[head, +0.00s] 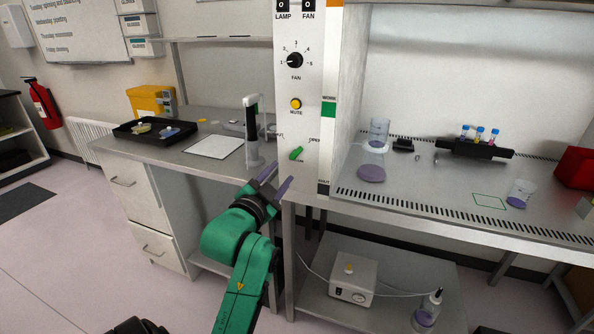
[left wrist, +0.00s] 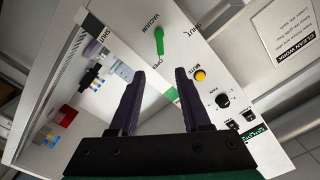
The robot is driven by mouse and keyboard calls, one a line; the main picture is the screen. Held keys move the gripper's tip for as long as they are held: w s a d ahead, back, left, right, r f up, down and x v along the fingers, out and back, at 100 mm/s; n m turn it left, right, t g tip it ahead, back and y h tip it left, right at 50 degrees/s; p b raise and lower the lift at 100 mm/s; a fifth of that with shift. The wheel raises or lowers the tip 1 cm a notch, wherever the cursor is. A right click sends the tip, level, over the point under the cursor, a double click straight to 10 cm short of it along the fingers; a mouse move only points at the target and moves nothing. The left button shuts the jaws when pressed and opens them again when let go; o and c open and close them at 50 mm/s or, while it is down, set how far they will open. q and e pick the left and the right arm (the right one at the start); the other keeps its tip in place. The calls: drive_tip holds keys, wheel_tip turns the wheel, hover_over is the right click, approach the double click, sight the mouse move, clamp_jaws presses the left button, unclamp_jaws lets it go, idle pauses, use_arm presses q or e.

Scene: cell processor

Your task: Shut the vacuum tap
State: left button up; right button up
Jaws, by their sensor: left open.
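The vacuum tap is a small green lever (head: 296,154) low on the white front panel of the cabinet. It tilts up to the right, toward the OPEN label. In the left wrist view the green lever (left wrist: 160,41) lies beyond the fingers, its narrow end toward OPEN. My left gripper (head: 277,178) is open and empty, just below and left of the tap, with its dark purple fingers apart. In the left wrist view the open fingers (left wrist: 158,72) do not touch the lever. My right gripper is not in view.
Above the tap on the panel (head: 311,110) are a yellow mute button (head: 296,104) and a black fan knob (head: 295,60). A white and black upright device (head: 253,130) stands left of the panel. The cabinet's worktop (head: 440,200) holds beakers and a tube rack. A pump (head: 353,279) sits below.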

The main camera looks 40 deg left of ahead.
sight(299, 151)
use_arm(q)
drive_tip(key=x, duration=1.2)
drive_tip(key=shift+r+b, duration=0.1)
drive_tip(key=shift+b, duration=0.3)
clamp_jaws()
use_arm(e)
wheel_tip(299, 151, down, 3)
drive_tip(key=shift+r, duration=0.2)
